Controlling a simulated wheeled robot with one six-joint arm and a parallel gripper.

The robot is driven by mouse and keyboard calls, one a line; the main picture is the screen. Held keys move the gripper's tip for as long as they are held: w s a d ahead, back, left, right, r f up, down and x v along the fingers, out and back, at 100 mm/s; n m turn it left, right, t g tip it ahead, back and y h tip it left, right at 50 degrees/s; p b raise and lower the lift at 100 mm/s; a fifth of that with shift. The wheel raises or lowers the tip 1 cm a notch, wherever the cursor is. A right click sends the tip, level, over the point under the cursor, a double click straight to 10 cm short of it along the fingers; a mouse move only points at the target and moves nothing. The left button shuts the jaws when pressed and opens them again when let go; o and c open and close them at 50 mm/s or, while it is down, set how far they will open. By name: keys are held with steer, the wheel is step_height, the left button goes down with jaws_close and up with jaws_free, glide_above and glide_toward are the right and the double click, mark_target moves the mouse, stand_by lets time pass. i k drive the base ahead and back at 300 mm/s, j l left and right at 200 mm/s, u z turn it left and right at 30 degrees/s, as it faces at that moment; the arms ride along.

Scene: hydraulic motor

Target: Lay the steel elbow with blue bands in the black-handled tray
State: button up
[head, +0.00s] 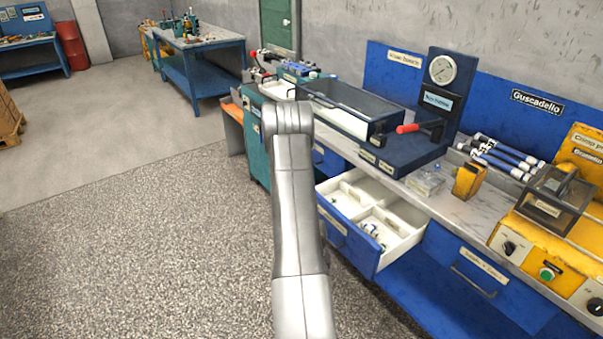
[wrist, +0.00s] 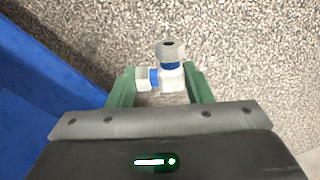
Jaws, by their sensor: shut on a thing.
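The steel elbow with blue bands (wrist: 172,78) is between the two green fingers of my gripper (wrist: 158,88) in the wrist view. One end points up in the picture and the other points left, each with a blue band. My gripper is shut on it, above the speckled floor beside a blue surface. In the head view my arm hides the gripper and the elbow.
A blue drawer (head: 350,246) with white compartments stands open below the bench, small fittings in it. A gauge stand (head: 438,75) with a red-handled lever, hoses (head: 505,158) and a yellow machine (head: 545,245) fill the bench's right.

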mark_target(278, 92)
steer(key=i+j, duration=0.3)
steer(key=i, duration=0.2)
steer(key=i+j, duration=0.3)
steer(key=i, duration=0.15)
steer(key=i+j+u, duration=0.1)
steer(key=i+j, duration=0.2)
steer(key=i, duration=0.2)
steer(key=i+j, duration=0.25)
steer(key=i, duration=0.25)
steer(key=i+j+u, duration=0.1)
steer(key=i+j, duration=0.2)
steer(key=i, duration=0.2)
